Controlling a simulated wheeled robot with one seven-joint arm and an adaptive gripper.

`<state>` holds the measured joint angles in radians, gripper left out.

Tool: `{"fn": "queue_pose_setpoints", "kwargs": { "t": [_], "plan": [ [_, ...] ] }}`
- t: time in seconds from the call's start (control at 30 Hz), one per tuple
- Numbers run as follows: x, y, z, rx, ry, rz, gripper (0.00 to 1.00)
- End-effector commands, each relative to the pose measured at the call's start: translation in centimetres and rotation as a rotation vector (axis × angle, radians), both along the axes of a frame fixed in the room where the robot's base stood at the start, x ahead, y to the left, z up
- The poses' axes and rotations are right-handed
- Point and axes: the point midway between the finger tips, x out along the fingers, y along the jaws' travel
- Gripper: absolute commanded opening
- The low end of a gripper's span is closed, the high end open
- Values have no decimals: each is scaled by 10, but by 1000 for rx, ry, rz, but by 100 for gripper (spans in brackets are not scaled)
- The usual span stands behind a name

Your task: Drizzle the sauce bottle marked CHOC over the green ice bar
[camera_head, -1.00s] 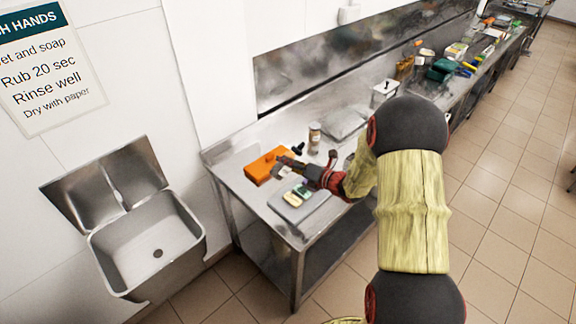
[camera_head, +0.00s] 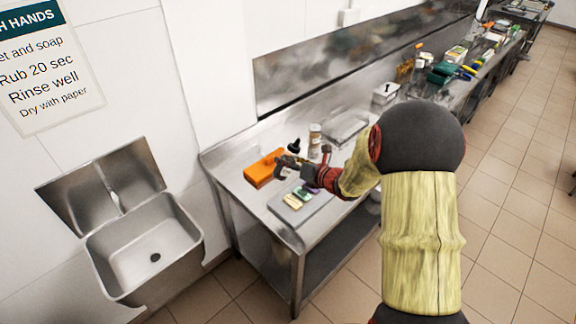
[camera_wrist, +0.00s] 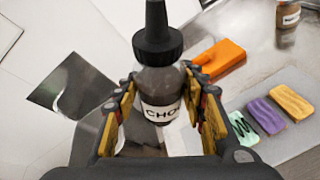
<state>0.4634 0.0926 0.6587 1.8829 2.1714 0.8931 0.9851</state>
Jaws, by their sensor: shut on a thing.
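My gripper (camera_wrist: 166,105) is shut on the sauce bottle (camera_wrist: 160,84), a brown bottle with a black nozzle cap and a white CHOC label. In the wrist view the bottle looks upright, cap up. The green ice bar (camera_wrist: 241,127) lies to the right of the bottle, with a dark zigzag line on its top. A purple bar (camera_wrist: 267,115) and a yellow bar (camera_wrist: 292,103) lie beside it on a grey tray (camera_wrist: 291,147). In the head view my gripper (camera_head: 284,165) is above the worktop, near the tray (camera_head: 280,209); the bottle is small there.
A labelled jar (camera_head: 314,141) stands behind my gripper. A clear container (camera_head: 346,127) is further right. A steel sink (camera_head: 150,250) is on the wall at left.

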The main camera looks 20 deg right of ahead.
Motion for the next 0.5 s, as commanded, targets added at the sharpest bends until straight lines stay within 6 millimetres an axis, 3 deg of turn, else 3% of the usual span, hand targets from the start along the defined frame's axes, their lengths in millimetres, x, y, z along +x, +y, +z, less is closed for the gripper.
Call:
{"fn": "queue_pose_setpoints", "kwargs": {
  "t": [0.5],
  "plan": [
    [1,0,4,-154,-17,0,11]
  ]
}}
